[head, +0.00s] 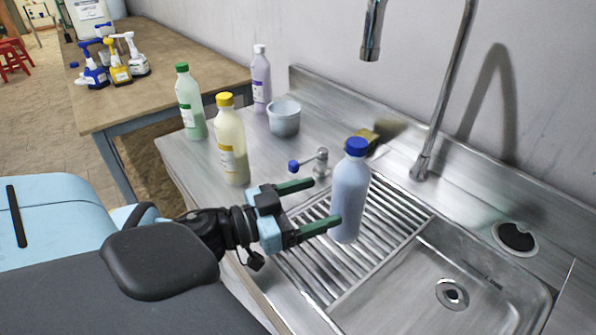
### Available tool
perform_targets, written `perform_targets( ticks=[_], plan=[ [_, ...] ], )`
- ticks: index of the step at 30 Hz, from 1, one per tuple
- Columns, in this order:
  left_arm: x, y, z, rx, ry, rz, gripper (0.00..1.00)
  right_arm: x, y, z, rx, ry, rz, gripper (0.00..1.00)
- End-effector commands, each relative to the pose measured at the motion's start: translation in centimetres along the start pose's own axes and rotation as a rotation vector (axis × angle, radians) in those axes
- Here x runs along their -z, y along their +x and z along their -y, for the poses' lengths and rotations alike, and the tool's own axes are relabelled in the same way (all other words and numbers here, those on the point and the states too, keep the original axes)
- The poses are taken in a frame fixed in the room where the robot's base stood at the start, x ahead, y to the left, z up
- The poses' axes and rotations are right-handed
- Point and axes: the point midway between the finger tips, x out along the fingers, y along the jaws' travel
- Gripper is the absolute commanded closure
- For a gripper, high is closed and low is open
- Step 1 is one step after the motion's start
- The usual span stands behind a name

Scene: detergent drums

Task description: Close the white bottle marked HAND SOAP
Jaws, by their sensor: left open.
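No HAND SOAP marking is readable in the head view. My left gripper (325,202) is open and empty over the steel counter, far from that group. Its fingertips point at a pale blue bottle with a blue cap (350,192); I cannot tell whether they touch it. My right gripper is out of view.
Bottles with a green cap (190,105), yellow cap (231,145) and white cap (261,80) stand on the counter. The sink basin (410,300) is empty.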

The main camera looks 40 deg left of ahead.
Motion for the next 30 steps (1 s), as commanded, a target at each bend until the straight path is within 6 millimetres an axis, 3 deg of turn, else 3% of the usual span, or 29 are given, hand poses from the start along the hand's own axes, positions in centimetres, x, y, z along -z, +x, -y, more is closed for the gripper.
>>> perform_targets(
  ticks=[12, 30],
  plan=[
    [0.0, -2.5, 0.0, 0.0, -0.002, 0.001, 0.19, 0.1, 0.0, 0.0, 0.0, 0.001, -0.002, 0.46],
    [0.0, -2.6, 0.0, 0.0, 0.0, 0.0, 0.19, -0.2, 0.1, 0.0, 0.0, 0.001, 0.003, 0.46]
  ],
)
